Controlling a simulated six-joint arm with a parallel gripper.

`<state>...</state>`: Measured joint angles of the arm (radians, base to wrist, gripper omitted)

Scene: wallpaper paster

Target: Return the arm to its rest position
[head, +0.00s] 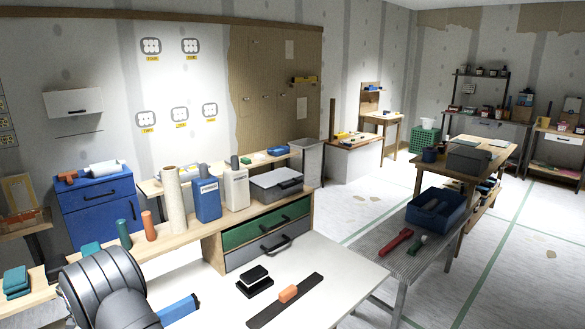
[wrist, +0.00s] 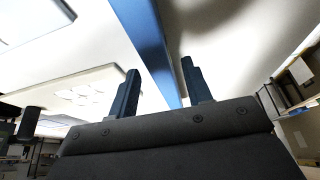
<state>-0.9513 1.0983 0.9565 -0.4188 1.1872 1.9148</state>
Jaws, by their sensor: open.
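My gripper (wrist: 159,70) shows in the wrist view with its two dark fingers spread apart. Nothing is held between them. A long blue bar runs behind the gap between the fingers; I cannot tell what it belongs to or how far off it is. The gripper's fingers cannot be made out in the head view.
On the white table lie a black block (head: 254,282) and a dark strip with an orange block (head: 288,293). Behind stand a cream roll (head: 171,188), a blue container (head: 207,200), a white container (head: 235,188) and a grey case (head: 276,186). A blue bin (head: 436,211) stands right.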

